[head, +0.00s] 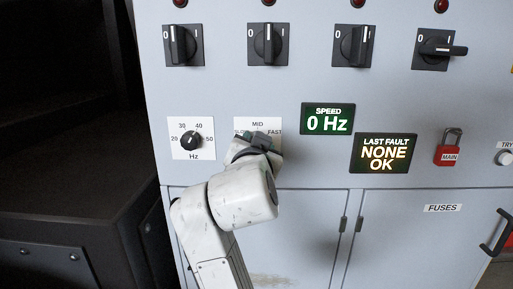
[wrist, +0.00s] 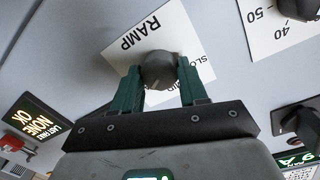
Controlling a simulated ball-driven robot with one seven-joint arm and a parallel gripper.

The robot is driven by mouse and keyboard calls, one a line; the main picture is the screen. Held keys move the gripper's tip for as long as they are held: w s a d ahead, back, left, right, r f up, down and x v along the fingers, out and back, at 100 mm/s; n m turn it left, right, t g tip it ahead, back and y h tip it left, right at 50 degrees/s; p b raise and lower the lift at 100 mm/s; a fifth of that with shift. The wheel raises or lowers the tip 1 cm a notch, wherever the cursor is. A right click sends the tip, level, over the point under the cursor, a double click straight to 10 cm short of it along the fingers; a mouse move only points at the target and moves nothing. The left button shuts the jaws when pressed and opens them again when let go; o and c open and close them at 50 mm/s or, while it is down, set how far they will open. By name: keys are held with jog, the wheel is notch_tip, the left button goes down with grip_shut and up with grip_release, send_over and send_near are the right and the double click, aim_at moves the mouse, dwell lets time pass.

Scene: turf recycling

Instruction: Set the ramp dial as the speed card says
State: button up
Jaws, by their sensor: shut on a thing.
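The ramp dial (wrist: 158,68) is a dark round knob on a white plate (wrist: 195,30) printed RAMP. My gripper (wrist: 160,88) has its two green fingers shut on either side of the knob. In the head view, the ramp plate (head: 258,124) shows MID at the top and FAST at the right; my gripper (head: 256,144) covers its lower part. The knob's pointer is hidden, so its setting cannot be told. No speed card can be made out in either view.
Left of the ramp plate is the Hz dial (head: 190,141). The speed display (head: 327,119) reads 0 Hz and the fault display (head: 385,153) reads NONE OK. Several rotary switches (head: 268,44) line the top. A red padlock (head: 448,148) marked MAIN hangs at right.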

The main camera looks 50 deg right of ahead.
jog(key=o, duration=1.1)
jog(key=shift+c, duration=0.2)
jog(key=shift+a, duration=0.1)
jog(key=v, duration=1)
jog(key=shift+s+a+b, duration=0.2)
jog(key=shift+s+b, duration=0.05)
jog(key=shift+b, duration=0.05)
